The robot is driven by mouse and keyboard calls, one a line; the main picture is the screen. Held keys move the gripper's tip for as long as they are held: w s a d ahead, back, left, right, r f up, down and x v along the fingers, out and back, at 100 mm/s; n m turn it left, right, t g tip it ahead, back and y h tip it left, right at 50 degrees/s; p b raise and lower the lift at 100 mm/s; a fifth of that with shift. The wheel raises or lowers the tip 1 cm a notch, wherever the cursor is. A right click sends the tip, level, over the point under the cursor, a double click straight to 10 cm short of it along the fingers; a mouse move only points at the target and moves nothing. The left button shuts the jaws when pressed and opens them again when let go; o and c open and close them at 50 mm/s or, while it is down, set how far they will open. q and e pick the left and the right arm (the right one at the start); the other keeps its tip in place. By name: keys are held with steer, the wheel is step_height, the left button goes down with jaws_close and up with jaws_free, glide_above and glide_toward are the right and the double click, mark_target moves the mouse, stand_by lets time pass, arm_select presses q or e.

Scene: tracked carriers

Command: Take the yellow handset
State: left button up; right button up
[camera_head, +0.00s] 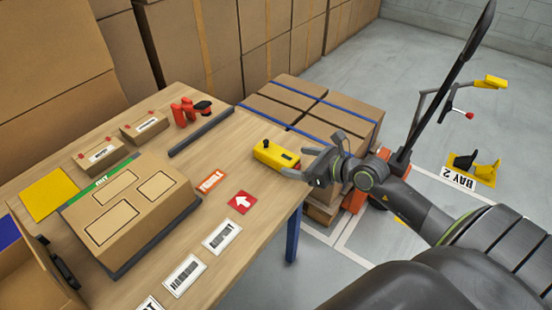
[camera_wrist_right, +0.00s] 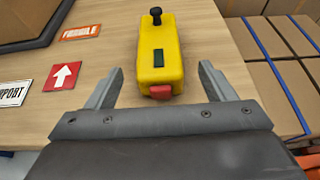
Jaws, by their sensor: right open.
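The yellow handset (camera_head: 274,154) lies on the wooden table near its right edge in the head view. It has a dark knob and a small dark panel. In the right wrist view the handset (camera_wrist_right: 161,50) lies just ahead of the jaws, with its red end toward me. My right gripper (camera_head: 302,163) is open beside it, with its fingers (camera_wrist_right: 155,83) spread to either side of the red end. Nothing is between the fingers' bases. Whether the fingers touch the handset cannot be told. My left gripper is not in view.
The wooden table (camera_head: 225,160) also holds a large carton (camera_head: 165,208), two small boxes, a red tool (camera_head: 184,111), a dark bar (camera_head: 205,130) and flat labels. A pallet of strapped cartons (camera_head: 345,105) stands beyond the table's right edge. Bare tabletop surrounds the handset.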

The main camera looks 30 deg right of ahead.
mark_target(290, 159)
steer(key=shift+x, duration=3.2)
steer(key=shift+r, duration=0.1)
steer(key=shift+c, duration=0.5)
steer(key=c, duration=1.1)
